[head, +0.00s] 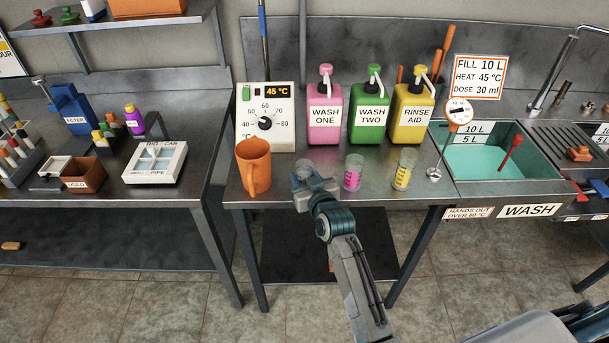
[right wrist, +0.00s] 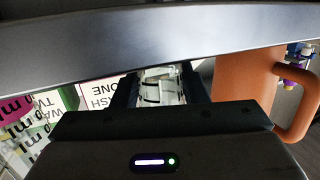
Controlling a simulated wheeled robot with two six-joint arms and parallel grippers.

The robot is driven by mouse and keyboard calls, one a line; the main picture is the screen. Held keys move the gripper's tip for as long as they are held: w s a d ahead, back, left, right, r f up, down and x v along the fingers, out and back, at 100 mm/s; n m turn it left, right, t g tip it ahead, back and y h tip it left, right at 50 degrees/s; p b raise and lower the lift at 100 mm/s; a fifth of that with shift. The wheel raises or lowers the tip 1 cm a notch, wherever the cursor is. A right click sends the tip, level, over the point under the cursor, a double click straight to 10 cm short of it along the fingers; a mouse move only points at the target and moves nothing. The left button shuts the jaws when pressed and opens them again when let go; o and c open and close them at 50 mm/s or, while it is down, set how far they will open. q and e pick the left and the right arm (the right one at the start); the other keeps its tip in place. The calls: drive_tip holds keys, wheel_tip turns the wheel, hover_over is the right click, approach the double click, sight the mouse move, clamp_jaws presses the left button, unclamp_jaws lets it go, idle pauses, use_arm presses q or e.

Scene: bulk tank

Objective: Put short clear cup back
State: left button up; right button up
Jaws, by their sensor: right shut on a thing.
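The short clear cup (right wrist: 162,88), with dark marks on its side, is between the fingers of my right gripper (right wrist: 158,92) in the right wrist view. In the head view my right gripper (head: 312,182) is at the front part of the steel bench, with the cup (head: 304,166) showing just beyond it. The gripper is shut on the cup. The gripper hides most of the cup's lower part, so I cannot tell if it touches the bench. My left gripper is not in view.
An orange jug (head: 254,168) stands left of the gripper. A cup with pink marks (head: 353,172) and one with yellow marks (head: 404,169) stand to the right. Pink (head: 325,113), green (head: 370,117) and yellow (head: 412,115) pump bottles stand behind. A wash sink (head: 498,162) lies right.

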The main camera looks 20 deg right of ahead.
drive_tip(key=shift+f, duration=0.25)
drive_tip(key=o, duration=1)
drive_tip(key=shift+r, duration=0.2)
drive_tip(key=shift+s+f, duration=0.1)
drive_tip(key=shift+s, duration=0.25)
drive_tip(key=s, duration=0.3)
drive_tip(key=s+r+b, duration=0.1)
drive_tip(key=s, duration=0.3)
drive_tip(key=s+r+b, duration=0.1)
drive_tip(key=s, duration=0.3)
drive_tip(key=shift+s+d, duration=0.1)
drive_tip(key=shift+d, duration=0.3)
